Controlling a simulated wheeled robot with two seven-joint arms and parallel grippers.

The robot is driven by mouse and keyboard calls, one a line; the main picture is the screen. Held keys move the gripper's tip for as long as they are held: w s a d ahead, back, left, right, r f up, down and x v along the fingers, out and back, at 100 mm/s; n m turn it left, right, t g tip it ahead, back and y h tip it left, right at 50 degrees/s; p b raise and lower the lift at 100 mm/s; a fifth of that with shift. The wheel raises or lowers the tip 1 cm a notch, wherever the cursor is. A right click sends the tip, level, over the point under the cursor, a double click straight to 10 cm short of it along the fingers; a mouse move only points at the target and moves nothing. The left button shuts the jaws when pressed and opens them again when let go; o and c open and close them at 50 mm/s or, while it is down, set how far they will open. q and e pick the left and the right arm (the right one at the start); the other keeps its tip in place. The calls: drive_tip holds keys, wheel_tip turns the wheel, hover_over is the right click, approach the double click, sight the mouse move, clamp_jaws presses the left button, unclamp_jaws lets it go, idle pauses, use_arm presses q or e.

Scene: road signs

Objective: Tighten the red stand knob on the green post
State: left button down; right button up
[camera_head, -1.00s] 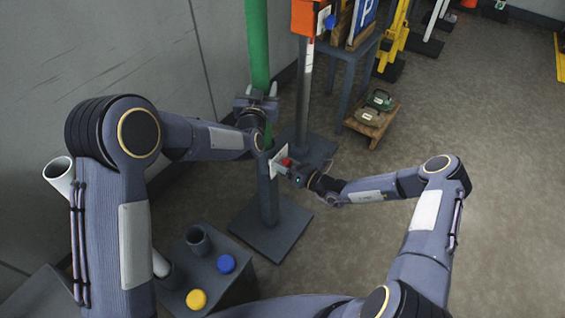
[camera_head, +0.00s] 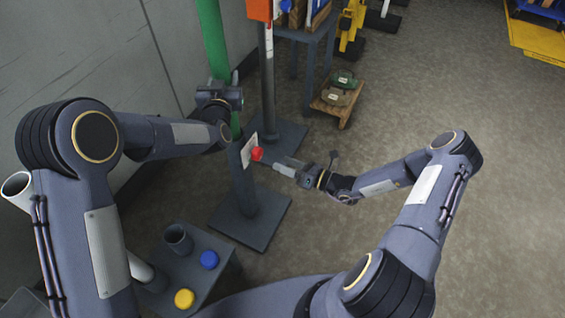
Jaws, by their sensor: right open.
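The green post (camera_head: 213,40) stands upright in the dark grey stand (camera_head: 243,190), which has a square base on the floor. The red stand knob (camera_head: 257,154) is on the right side of the stand's upper part, beside a white plate (camera_head: 249,149). My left gripper (camera_head: 222,84) is at the post above the stand, its fingers closed around it; the contact is partly hidden. My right gripper (camera_head: 280,162) is open and empty, to the right of the red knob and pointing at it, with a small gap between them.
A low grey table (camera_head: 205,262) at the lower left holds a grey cup (camera_head: 178,239), a blue cap (camera_head: 209,260) and a yellow cap (camera_head: 185,299). Another post stand (camera_head: 268,90) is close behind. The floor at right is clear.

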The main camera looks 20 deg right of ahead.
use_arm(q)
drive_tip(key=c, duration=0.7)
unclamp_jaws()
